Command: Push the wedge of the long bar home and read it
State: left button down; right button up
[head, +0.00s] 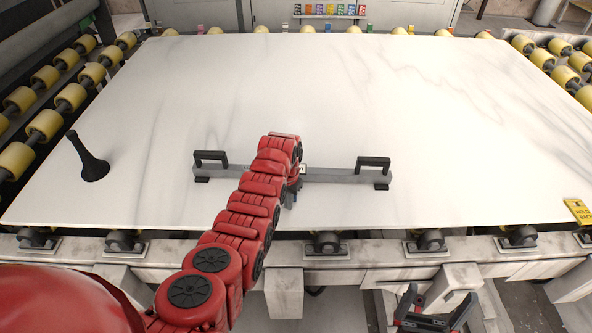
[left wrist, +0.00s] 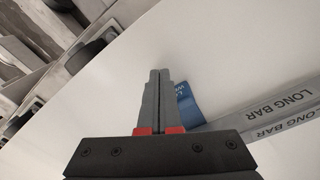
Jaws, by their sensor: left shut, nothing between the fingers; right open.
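The long bar (head: 335,176) is a grey straight bar with a black handle near each end, lying on the white slab near its front edge. Its side reads "LONG BAR" in the left wrist view (left wrist: 280,112). A blue wedge (left wrist: 188,108), with partly cut-off lettering, shows at the bar's near end in that view. My left gripper (head: 289,197) is shut and empty, its fingers (left wrist: 159,98) just left of the wedge; I cannot tell whether they touch it. My red arm hides the bar's middle in the head view. My right gripper (head: 431,308) is open, in front of the slab.
A black flared object (head: 91,166) stands on the slab at the left. A yellow "HOLD BACK" card (head: 579,211) lies at the right front corner. Yellow rollers (head: 45,124) line the sides. Small coloured items (head: 330,10) sit on a shelf behind. Most of the slab is clear.

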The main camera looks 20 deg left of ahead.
pick_arm(q)
jog(key=shift+s+r, duration=0.1)
jog(key=shift+s, duration=0.05)
jog(key=shift+r+p, duration=1.05)
jog(key=shift+r, duration=0.4)
notch_tip(320, 180, up, 5)
jog(key=shift+p, duration=1)
